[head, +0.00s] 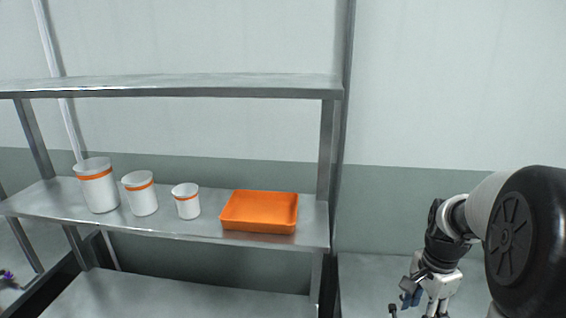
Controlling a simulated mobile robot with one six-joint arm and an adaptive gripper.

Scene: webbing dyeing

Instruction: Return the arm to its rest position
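My gripper (418,294) is at the lower right of the head view, below my arm's dark wrist and to the right of the steel shelf. It hangs downward and apart from the shelf, against a grey surface. Part of it runs past the lower edge of the picture. The fingers are small and partly cut off, so I cannot tell whether they are open or shut. I see no object clearly held in it.
A steel shelf unit (200,87) stands at left and centre. Its middle board holds three white containers with orange bands (97,187), (141,195), (186,203) and an orange tray (260,211). The lower board (180,298) looks bare.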

